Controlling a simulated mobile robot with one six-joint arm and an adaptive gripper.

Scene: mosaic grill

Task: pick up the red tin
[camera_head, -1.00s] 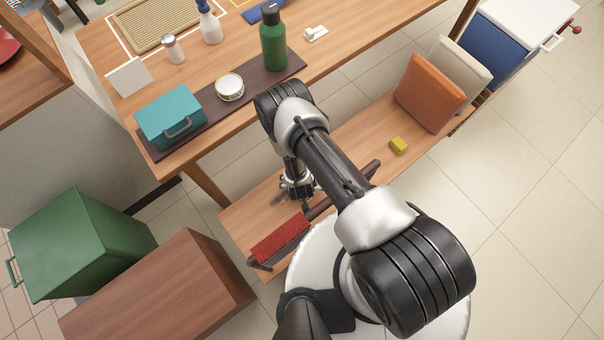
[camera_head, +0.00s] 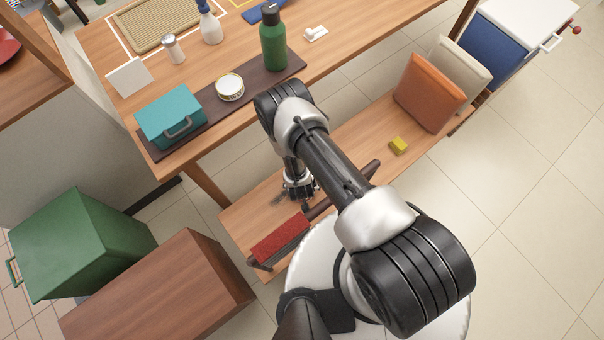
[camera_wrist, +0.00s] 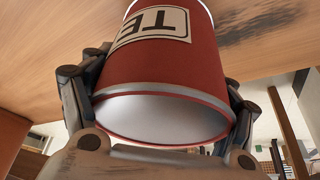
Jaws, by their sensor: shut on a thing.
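The red tin (camera_wrist: 168,62) fills the middle of the wrist view. It has a cream label with dark letters and a silver rim, and its pale round end faces the camera. My gripper (camera_head: 300,190) is shut on the tin, with one dark finger on each side of it in the wrist view. In the head view my gripper hangs over the wooden bench (camera_head: 345,140), and I cannot make out the tin there. I cannot tell whether the tin touches the bench.
A yellow block (camera_head: 398,145) and an orange cushion (camera_head: 430,92) are further right.

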